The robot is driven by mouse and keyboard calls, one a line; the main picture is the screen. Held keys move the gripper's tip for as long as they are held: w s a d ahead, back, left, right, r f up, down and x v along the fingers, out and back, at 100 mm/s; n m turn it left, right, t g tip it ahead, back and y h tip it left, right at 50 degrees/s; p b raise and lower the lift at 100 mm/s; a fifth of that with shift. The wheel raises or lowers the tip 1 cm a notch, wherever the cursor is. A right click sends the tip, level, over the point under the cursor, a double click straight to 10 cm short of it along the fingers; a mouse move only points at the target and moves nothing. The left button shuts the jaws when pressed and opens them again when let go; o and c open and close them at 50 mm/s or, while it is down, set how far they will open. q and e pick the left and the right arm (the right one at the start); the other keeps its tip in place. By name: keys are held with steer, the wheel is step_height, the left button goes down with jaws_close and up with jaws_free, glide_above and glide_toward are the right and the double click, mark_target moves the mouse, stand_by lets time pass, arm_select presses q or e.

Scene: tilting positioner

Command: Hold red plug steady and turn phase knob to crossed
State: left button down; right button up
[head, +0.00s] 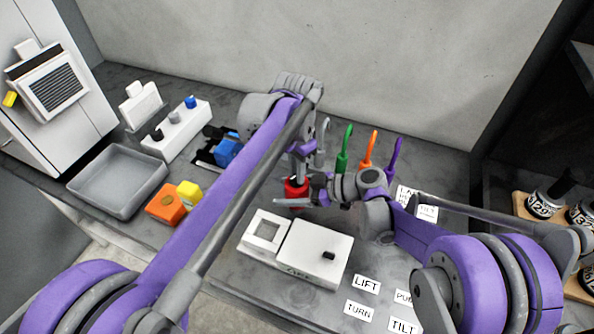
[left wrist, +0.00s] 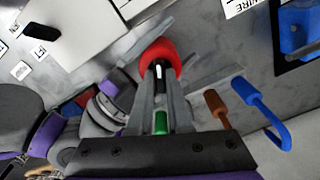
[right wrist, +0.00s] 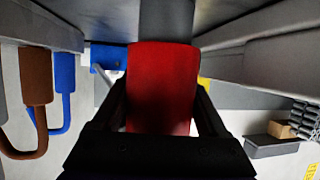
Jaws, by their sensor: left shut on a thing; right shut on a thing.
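The red plug (head: 294,188) stands upright behind the white box with the square recess. My right gripper (head: 308,192) reaches it from the right and is shut around its sides. In the right wrist view the red body (right wrist: 163,85) fills the space between the fingers. My left gripper (head: 299,170) comes down from above. In the left wrist view its fingers close on the phase knob (left wrist: 158,70), a small dark piece with a pale mark in the middle of the plug's round red end. The fingers partly hide the knob, and its setting cannot be read.
A white box (head: 315,253) with a black knob stands in front of the plug. Green (head: 343,155), orange (head: 367,150) and purple (head: 393,158) upright leads stand close behind. A grey tray (head: 118,181) and orange block (head: 166,205) are at left. Label cards lie at front right.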

arm_select(q)
steer(key=m, duration=1.2)
steer(key=shift+m, duration=0.3)
stand_by(0.4)
steer(key=c, duration=0.8)
jaws_free()
steer(key=shift+c, duration=0.2)
step_height(320, 180, up, 12)
